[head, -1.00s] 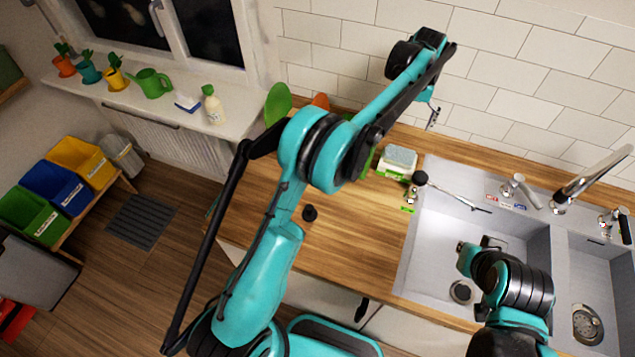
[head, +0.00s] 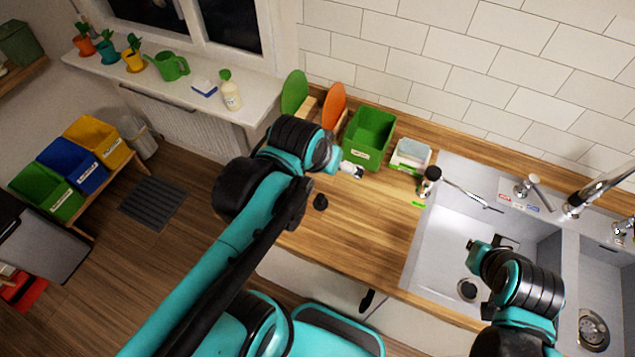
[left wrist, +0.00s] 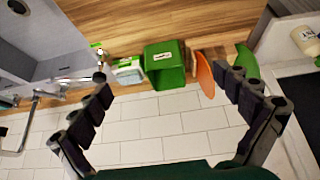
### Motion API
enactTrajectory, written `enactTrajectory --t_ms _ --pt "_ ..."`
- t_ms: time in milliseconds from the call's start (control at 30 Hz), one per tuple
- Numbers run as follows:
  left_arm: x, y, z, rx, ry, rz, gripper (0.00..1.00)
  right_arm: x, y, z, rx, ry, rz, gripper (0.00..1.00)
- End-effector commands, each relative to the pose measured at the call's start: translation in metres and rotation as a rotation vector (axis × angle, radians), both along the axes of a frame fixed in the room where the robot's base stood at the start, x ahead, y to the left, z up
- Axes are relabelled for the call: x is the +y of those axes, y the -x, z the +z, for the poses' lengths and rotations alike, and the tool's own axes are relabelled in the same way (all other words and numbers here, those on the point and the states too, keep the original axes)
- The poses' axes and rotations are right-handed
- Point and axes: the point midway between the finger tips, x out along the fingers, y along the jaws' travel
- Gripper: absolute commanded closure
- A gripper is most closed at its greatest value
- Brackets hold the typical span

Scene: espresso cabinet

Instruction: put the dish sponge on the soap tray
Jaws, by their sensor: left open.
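A white, labelled box-like holder (head: 408,164) with a pale grey-blue block (head: 413,150) on top stands on the wooden counter, left of the sink. The block looks like the dish sponge, but I cannot tell for sure. A small blue-and-white item (head: 204,88) lies on the windowsill beside a soap bottle (head: 230,95); I cannot tell which thing is the soap tray. In the left wrist view my left gripper (left wrist: 166,78) is open and empty, its fingers spread above the counter items. The white holder (left wrist: 127,72) shows near its left finger.
A green bin (head: 369,136) stands left of the white holder, with orange (head: 334,104) and green boards (head: 294,92) further left. A black-headed brush (head: 431,178) lies by the sink (head: 440,240).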

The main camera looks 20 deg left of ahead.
Motion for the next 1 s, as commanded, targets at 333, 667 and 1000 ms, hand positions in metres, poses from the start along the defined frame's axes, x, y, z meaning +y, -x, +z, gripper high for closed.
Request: enactTrajectory --t_ms 333,667,1000 --pt "0.011 0.043 -0.036 -0.072 -0.016 0.005 0.0 0.0 0.0 0.0 0.0 0.0 0.0 1.0" --pt "0.011 0.042 -0.038 -0.072 -0.015 0.005 0.0 0.0 0.0 -0.003 0.0 0.0 0.0 1.0" --pt "0.011 0.042 -0.106 -0.071 -0.015 0.005 0.0 0.0 0.0 -0.07 0.0 0.0 0.0 1.0"
